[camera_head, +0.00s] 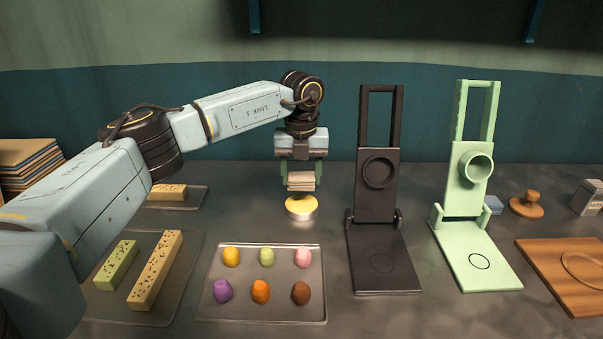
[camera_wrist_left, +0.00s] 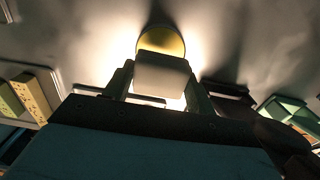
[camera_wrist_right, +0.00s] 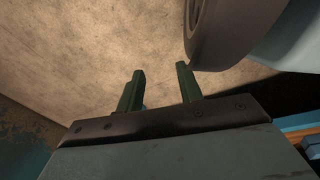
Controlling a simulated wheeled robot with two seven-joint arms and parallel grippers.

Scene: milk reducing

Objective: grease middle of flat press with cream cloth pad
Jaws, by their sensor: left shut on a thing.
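My left gripper (camera_head: 301,175) points down and is shut on the cream cloth pad (camera_head: 301,183), a folded stack. It holds the pad just above a small round dish of yellow grease (camera_head: 301,206). In the left wrist view the pad (camera_wrist_left: 162,72) covers part of the yellow dish (camera_wrist_left: 162,42). My right gripper (camera_wrist_right: 160,85) is open and empty in the right wrist view, away from these things.
A metal tray (camera_head: 260,313) with several coloured dough lumps lies in front. Another tray (camera_head: 150,314) at left holds speckled bars. A wooden board (camera_head: 560,255), a knobbed wooden stamp (camera_head: 527,205) and a small box (camera_head: 588,197) are at right. Bare table lies between dish and dark press.

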